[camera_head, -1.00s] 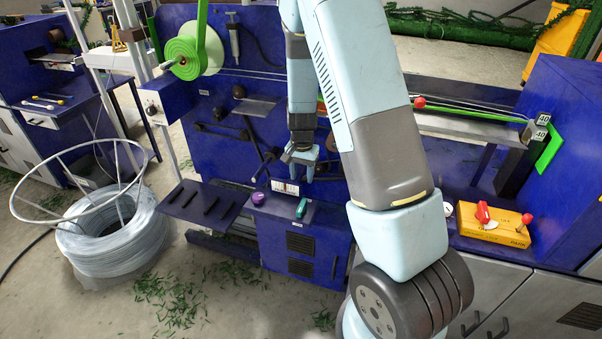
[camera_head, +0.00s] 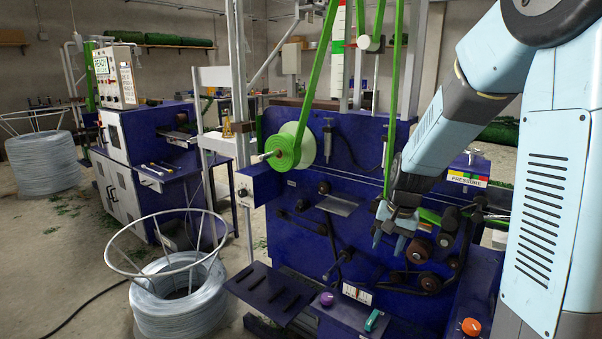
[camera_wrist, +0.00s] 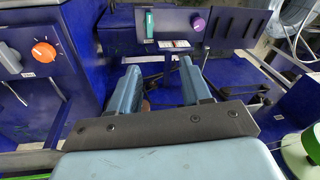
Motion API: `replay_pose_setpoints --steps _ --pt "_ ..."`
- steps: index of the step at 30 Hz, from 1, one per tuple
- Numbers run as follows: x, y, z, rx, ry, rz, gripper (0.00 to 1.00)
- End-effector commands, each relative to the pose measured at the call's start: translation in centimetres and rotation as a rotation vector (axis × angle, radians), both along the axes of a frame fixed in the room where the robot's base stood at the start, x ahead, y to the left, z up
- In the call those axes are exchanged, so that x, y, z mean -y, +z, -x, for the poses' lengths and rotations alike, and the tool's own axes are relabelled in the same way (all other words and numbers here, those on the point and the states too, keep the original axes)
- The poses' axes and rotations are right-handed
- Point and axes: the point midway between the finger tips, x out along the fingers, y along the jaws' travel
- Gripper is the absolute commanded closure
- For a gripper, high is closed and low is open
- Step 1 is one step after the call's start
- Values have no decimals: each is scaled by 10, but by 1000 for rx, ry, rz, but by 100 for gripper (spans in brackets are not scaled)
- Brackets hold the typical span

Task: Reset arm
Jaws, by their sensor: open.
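My gripper (camera_head: 388,243) is in the middle right of the head view, in front of the blue machine (camera_head: 285,215). Its two light blue fingers point down and stand apart with nothing between them. In the wrist view, my gripper (camera_wrist: 158,72) shows the same two fingers apart, with the blue machine front beyond them. My arm comes in from the upper right of the head view and bends down to the gripper.
A green ribbon roll (camera_head: 284,151) sits on the machine, with green strips running up from it. A wire coil (camera_head: 180,300) stands on the floor at left. A shelf holds a purple knob (camera_head: 326,299) and a green-handled switch (camera_head: 374,321). An orange knob (camera_head: 470,326) is at lower right.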

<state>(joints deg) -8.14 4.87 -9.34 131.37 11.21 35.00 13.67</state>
Motion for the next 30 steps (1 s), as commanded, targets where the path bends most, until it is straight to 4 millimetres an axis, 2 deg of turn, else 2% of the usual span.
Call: replay_pose_setpoints --steps 1,3,12,21,30 --pt "0 14 7 20 15 0 52" --pt "1 29 17 39 37 1 52" --pt "2 86 64 123 135 23 52" --pt "5 129 117 206 226 71 52" --pt "8 160 174 285 305 143 52"
